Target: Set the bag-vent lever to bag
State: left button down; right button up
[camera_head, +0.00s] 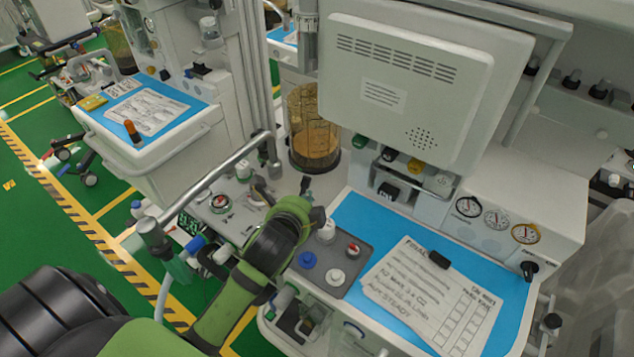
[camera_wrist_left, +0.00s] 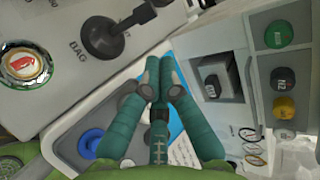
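The bag-vent lever (camera_wrist_left: 103,38) is black, with a round base and an arm ending in a knob at the upper right of the left wrist view. It sits on a grey panel, and its arm points away from the printed "BAG" label at its lower left. My left gripper (camera_wrist_left: 160,72) has teal fingers with their tips together, holding nothing visible. It lies to the right of and below the lever in that view, apart from it. In the head view my left gripper (camera_head: 305,185) is small and partly hidden by its green arm. My right gripper does not show.
A round gauge (camera_wrist_left: 25,65) is beside the lever. A grey tray (camera_head: 345,262) with coloured knobs and a blue work surface (camera_head: 370,225) with a paper (camera_head: 432,290) lie to the right. A metal rail (camera_head: 215,175) runs along the panel. A monitor (camera_head: 405,90) stands above.

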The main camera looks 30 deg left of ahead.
aim_at(304, 188)
pick_arm(q)
jog(key=x, duration=0.9)
jog(key=shift+w+f+p, duration=0.15)
jog(key=shift+w+p, duration=0.05)
jog(key=shift+p, duration=0.2)
jog(key=shift+w+a+f, duration=0.1)
jog(key=shift+w+f, duration=0.1)
jog(key=shift+w, duration=0.15)
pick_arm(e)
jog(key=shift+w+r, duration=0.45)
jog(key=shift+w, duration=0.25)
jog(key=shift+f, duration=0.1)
